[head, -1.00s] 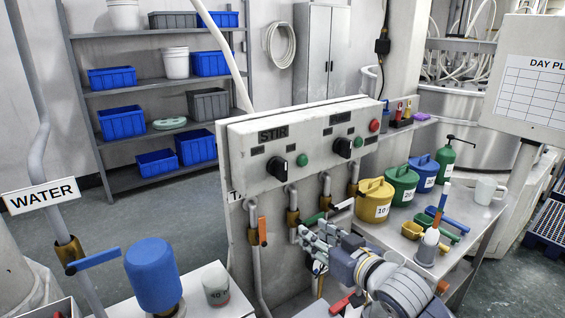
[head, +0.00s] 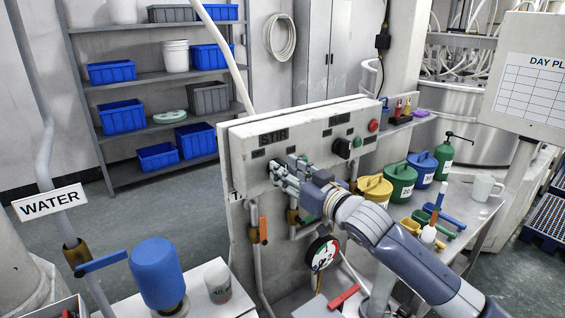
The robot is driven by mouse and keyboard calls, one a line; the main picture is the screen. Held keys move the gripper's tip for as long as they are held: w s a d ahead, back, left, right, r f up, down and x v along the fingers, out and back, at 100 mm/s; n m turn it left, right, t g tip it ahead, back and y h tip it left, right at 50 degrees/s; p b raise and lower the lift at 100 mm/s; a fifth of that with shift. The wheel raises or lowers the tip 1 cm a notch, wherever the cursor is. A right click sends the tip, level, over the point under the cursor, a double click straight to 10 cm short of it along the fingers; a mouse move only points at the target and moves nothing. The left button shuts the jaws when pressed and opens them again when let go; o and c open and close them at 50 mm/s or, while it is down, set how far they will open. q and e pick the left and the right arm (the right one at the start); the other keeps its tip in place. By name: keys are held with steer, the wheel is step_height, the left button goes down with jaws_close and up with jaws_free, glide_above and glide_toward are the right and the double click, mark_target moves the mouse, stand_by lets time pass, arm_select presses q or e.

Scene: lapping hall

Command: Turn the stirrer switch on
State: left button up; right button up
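The control panel (head: 250,180) stands upright in the middle, with a STIR label (head: 273,136) at its upper left. In the earlier picture a black rotary switch sits below that label. My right gripper (head: 283,172) is now in front of that spot and hides most or all of the switch. Its fingertips are at or very near the panel face; I cannot tell whether they touch or grip the knob. A second black knob (head: 342,148) shows to the right, with a green button (head: 357,142) beside it. My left gripper is not in view.
A red button (head: 373,125) is at the panel's right end. Pipes with an orange-handled valve (head: 263,230) run below. A round gauge (head: 322,253) hangs under my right arm. Lidded cans, such as the yellow one (head: 375,189), stand on the right table.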

steer(key=shift+x, duration=1.15)
jaws_close()
